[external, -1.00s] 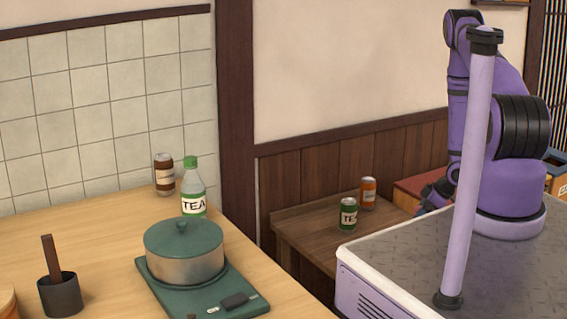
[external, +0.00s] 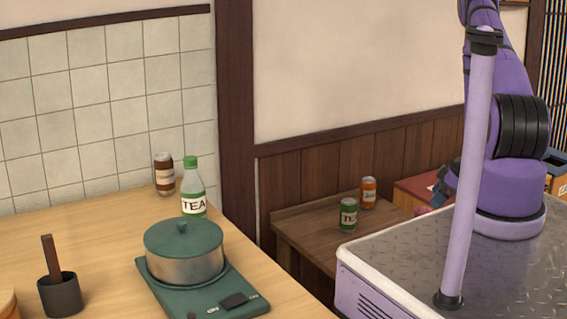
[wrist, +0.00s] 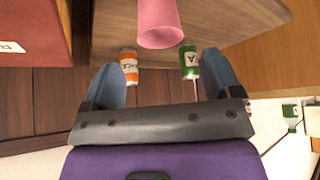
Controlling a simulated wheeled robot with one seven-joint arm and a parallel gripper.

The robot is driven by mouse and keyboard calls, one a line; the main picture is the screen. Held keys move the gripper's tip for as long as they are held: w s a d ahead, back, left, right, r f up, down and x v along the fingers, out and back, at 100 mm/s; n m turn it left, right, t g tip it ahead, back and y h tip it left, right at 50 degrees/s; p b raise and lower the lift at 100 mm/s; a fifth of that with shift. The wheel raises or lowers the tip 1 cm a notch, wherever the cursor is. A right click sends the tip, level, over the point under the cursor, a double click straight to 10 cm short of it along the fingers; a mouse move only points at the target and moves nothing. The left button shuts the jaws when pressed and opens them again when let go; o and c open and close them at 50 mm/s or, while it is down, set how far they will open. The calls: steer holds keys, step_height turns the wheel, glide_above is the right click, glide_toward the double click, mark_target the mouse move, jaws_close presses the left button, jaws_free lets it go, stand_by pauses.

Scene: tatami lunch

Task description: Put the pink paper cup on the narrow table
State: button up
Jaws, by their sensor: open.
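The pink paper cup (wrist: 160,24) shows in the wrist view over the narrow table's wooden top (wrist: 112,22), apart from my fingers. Its base is cut off by the frame's top edge, so its contact with the table does not show. In the external view only a small pink part of the cup (external: 422,210) shows at the right end of the narrow table (external: 315,231). My gripper (wrist: 162,66) is open and empty, its two blue fingers spread. In the external view it is partly hidden near the column.
A green tea can (external: 348,214) and an orange can (external: 368,192) stand on the narrow table; the orange can (wrist: 129,67) and green can (wrist: 189,62) show between my fingers in the wrist view. A red box (external: 412,188) is close by. The table's left part is clear.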

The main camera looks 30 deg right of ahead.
steer(key=w+d+r+m+h, duration=0.1)
steer(key=w+r+h, duration=0.15)
steer(key=r, duration=0.75)
steer(key=w+d+r+h, duration=0.1)
steer(key=w+r+h, duration=0.15)
steer(key=r, duration=0.85)
steer(key=a+r+m+t+h, duration=0.1)
steer(key=a+r+m+h, duration=0.3)
steer(key=r, duration=1.2)
steer(key=s+a+r+m+y, duration=0.1)
steer(key=s+a+r+m, duration=0.1)
steer(key=s+a+r, duration=0.95)
steer(key=s+a+r+y, duration=0.2)
steer(key=s+a, duration=0.4)
steer(key=s, duration=0.1)
steer(key=s+a+r+y, duration=0.1)
steer(key=s+a+r, duration=0.2)
steer(key=s+a, duration=0.3)
steer(key=shift+s+a+r+m+g+y, duration=0.2)
steer(key=shift+s+m+g+y, duration=0.2)
steer(key=shift+s, duration=0.2)
